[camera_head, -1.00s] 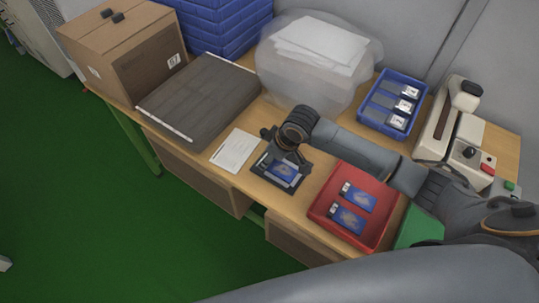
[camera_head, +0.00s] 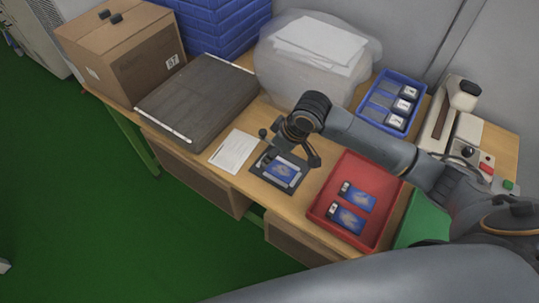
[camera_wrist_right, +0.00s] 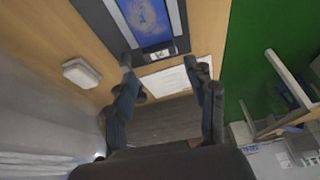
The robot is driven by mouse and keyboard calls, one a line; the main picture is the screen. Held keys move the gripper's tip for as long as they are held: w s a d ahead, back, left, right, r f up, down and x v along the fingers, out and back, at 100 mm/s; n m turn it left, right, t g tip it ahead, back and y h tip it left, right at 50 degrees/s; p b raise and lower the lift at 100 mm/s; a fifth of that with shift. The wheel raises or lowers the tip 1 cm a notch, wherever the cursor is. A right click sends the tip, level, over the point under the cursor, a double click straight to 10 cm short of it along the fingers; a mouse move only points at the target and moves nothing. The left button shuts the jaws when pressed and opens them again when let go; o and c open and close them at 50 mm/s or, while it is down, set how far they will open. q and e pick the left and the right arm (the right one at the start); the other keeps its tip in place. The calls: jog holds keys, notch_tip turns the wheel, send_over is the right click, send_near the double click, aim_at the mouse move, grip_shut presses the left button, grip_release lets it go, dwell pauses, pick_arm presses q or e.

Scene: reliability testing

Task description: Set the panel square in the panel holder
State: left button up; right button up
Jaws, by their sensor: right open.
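A blue panel (camera_head: 281,170) lies flat in the dark panel holder (camera_head: 290,188) near the table's front edge. Its sides look roughly parallel to the holder's frame. In the right wrist view, part of the panel (camera_wrist_right: 148,14) shows at the top between the holder's dark edges (camera_wrist_right: 117,22). My right gripper (camera_head: 290,146) is above the holder, open and empty, with its fingers apart. It also shows in the right wrist view (camera_wrist_right: 165,70), clear of the panel. My left gripper is not in view.
A red tray (camera_head: 375,221) with two more blue panels stands right of the holder. A white paper (camera_head: 233,151) lies left of it.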

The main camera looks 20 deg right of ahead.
jog(key=v, duration=0.6)
jog(key=shift+s+r, duration=0.2)
dwell(0.8)
